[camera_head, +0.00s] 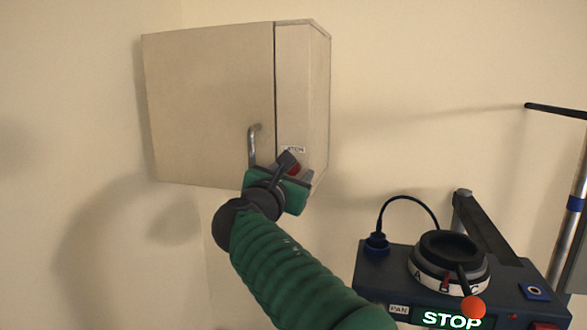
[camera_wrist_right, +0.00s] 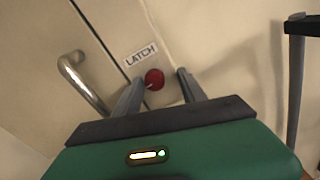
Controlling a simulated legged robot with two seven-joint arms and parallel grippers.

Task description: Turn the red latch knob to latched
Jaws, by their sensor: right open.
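The red latch knob (camera_wrist_right: 154,79) sits on the cabinet's narrow right panel, just under a label reading LATCH (camera_wrist_right: 141,55). It has a pale mark on its face. In the head view the knob (camera_head: 292,169) is partly hidden by my right gripper (camera_head: 298,165). In the right wrist view my right gripper (camera_wrist_right: 158,87) is open, with one finger on each side of the knob. Gaps show between the fingers and the knob, and nothing is held. My left gripper is not in view.
The beige wall cabinet (camera_head: 210,100) has its door closed, with a metal handle (camera_head: 252,145) left of the knob. At lower right stands a dark control box (camera_head: 374,268) with a lettered dial (camera_head: 450,262), an orange ball-ended lever (camera_head: 473,307) and a STOP display (camera_head: 452,320). A metal pole (camera_head: 570,220) stands at far right.

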